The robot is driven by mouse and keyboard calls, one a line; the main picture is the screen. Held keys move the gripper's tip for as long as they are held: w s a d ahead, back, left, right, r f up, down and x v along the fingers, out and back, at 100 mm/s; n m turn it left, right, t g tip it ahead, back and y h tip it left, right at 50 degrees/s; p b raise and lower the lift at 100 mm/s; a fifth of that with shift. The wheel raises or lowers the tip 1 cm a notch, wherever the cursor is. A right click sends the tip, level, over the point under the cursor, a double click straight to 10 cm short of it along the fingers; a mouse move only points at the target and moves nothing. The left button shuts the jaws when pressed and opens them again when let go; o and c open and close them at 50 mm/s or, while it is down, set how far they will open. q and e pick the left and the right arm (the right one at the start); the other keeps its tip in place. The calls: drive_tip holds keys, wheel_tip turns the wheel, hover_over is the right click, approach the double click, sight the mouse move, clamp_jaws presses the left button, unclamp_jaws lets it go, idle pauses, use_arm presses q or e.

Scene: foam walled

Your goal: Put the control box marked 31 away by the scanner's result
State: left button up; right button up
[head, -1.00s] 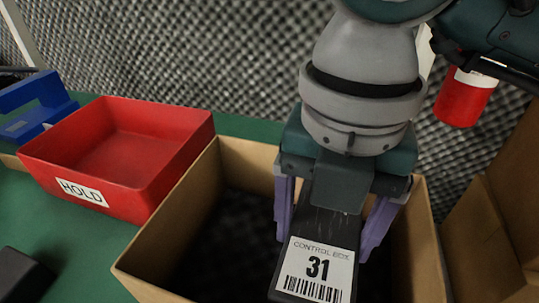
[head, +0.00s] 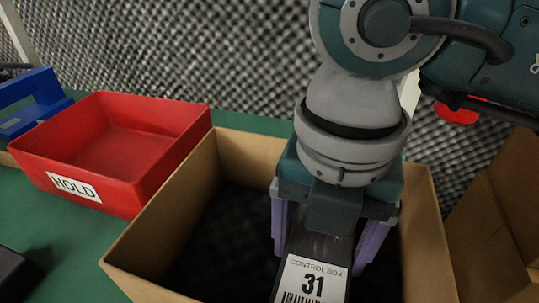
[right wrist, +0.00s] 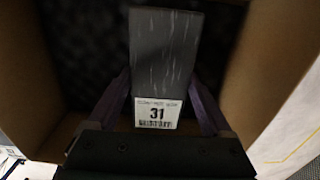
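The control box marked 31 (head: 322,245) is a dark grey block with a white label and barcode. It is between the purple fingers of my right gripper (head: 320,262), which are shut on its sides. The right wrist view also shows the control box (right wrist: 165,60) between the fingers of the right gripper (right wrist: 162,75). The block is at the mouth of an open cardboard box (head: 165,235), partly inside its walls; its lower end is cut off in the head view. A red tray labelled HOLD (head: 145,185) stands left of the cardboard box. My left gripper and a scanner are not in view.
A blue holder (head: 30,105) is at the far left on the green table (head: 60,235). A dark object (head: 20,278) lies at the lower left. A cardboard flap (head: 495,220) rises at the right. A red object (head: 458,112) is partly hidden behind my arm.

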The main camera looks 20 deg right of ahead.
sight(320, 245)
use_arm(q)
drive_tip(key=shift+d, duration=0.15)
use_arm(e)
drive_tip(key=shift+o, duration=1)
use_arm(q)
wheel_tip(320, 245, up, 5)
drive_tip(key=p, duration=0.5)
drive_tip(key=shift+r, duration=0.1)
use_arm(e)
wheel_tip(320, 245, up, 13)
drive_tip(key=shift+r, duration=0.15)
